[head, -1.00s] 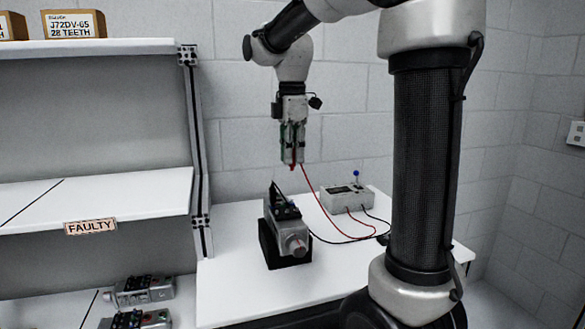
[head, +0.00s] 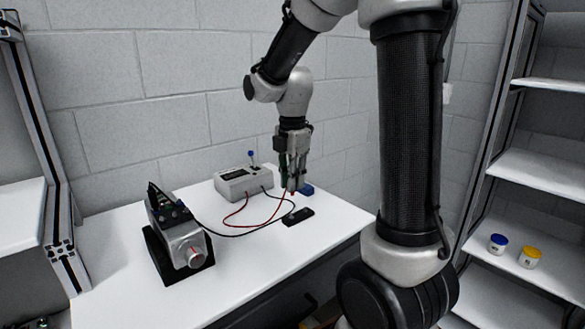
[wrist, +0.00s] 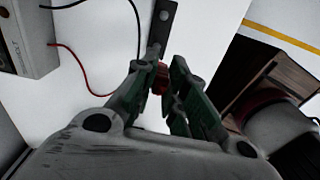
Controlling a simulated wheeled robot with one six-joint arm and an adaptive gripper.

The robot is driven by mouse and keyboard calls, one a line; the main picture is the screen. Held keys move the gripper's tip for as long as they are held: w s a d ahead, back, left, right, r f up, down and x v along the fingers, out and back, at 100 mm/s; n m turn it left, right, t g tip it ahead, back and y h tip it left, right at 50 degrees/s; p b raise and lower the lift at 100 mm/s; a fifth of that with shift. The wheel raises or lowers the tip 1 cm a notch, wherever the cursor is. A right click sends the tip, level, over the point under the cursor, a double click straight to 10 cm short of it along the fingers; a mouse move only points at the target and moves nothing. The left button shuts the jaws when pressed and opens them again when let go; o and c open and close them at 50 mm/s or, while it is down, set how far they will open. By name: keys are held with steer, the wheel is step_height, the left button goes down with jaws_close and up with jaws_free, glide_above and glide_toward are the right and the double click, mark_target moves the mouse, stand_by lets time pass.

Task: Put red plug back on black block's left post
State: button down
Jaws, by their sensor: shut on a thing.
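My gripper (head: 291,188) is shut on the red plug (wrist: 160,78), which shows between its green-sided fingers in the wrist view. In the head view the plug is too small to make out. The black block (head: 298,216) lies flat on the white table, just in front of and below my gripper. It also shows in the wrist view (wrist: 167,22), just beyond the fingertips, with a round spot on it. The red lead (head: 240,212) runs from the meter box towards my gripper. I cannot tell the posts apart, nor whether the plug touches the block.
The grey meter box (head: 243,183) stands behind and left of the block. A black lead (head: 240,235) crosses the table. A servo (head: 182,235) sits in a black stand at left. A small blue object (head: 306,190) lies right of my gripper. Shelves stand at right.

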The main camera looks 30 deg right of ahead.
steer(key=shift+w+f+n, duration=0.1)
steer(key=shift+w+n, duration=0.2)
steer(key=shift+w, duration=0.1)
steer(key=shift+f, duration=3.45)
steer(key=shift+f, duration=0.15)
steer(key=c, duration=2.2)
jaws_free()
steer(key=o, duration=0.8)
steer(key=shift+o, duration=0.2)
steer(key=shift+r, duration=3.5)
